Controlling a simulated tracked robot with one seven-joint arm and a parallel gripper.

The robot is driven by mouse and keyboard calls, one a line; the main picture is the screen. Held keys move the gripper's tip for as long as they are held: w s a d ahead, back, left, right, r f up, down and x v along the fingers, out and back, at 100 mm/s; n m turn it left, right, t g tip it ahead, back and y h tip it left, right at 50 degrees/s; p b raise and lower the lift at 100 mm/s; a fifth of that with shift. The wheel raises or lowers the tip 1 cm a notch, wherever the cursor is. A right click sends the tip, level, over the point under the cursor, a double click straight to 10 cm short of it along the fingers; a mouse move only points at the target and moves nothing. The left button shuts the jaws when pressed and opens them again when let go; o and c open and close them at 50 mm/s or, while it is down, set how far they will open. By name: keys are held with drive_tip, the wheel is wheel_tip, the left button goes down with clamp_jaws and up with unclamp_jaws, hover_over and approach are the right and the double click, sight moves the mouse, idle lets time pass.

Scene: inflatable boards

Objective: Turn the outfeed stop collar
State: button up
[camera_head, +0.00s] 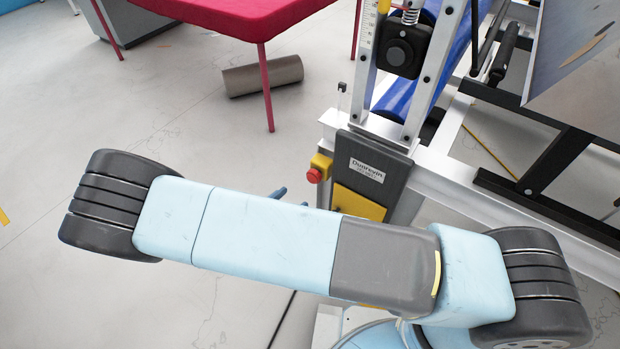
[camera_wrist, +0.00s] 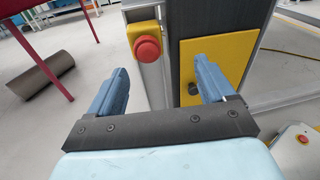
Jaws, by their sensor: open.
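The machine's upright column (camera_head: 384,155) carries a nameplate and a scale. A black block with a round knob (camera_head: 400,52) sits on it below a spring. I cannot tell for sure which part is the outfeed stop collar. A yellow panel (camera_head: 357,204) is low on the column; in the wrist view this panel (camera_wrist: 221,64) has a small dark round knob (camera_wrist: 194,88), partly behind the right finger. My gripper (camera_wrist: 162,66) is open and empty, its blue fingers pointing toward the column. In the head view its fingertips (camera_head: 292,197) show just past my arm, left of the column.
A red stop button (camera_wrist: 148,49) on a yellow box stands beside the column, close ahead of the fingers. A red table (camera_head: 250,15) and a brown roll (camera_head: 263,76) are at back left. A grey box with a red button (camera_wrist: 303,139) is at right.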

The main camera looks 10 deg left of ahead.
sight(310, 181)
drive_tip(key=w+d+f+n, duration=0.1)
drive_tip(key=w, duration=0.3)
drive_tip(key=w+d+f+t+y, duration=0.1)
drive_tip(key=w+d, duration=0.1)
drive_tip(key=w, duration=0.2)
drive_tip(key=w+d+f+n+t, duration=0.1)
drive_tip(key=w, duration=0.2)
drive_tip(key=shift+w+d+f+n+y, duration=0.2)
drive_tip(key=shift+w+d+n+y, duration=0.1)
drive_tip(key=shift+w, duration=0.1)
drive_tip(key=shift+a, duration=0.1)
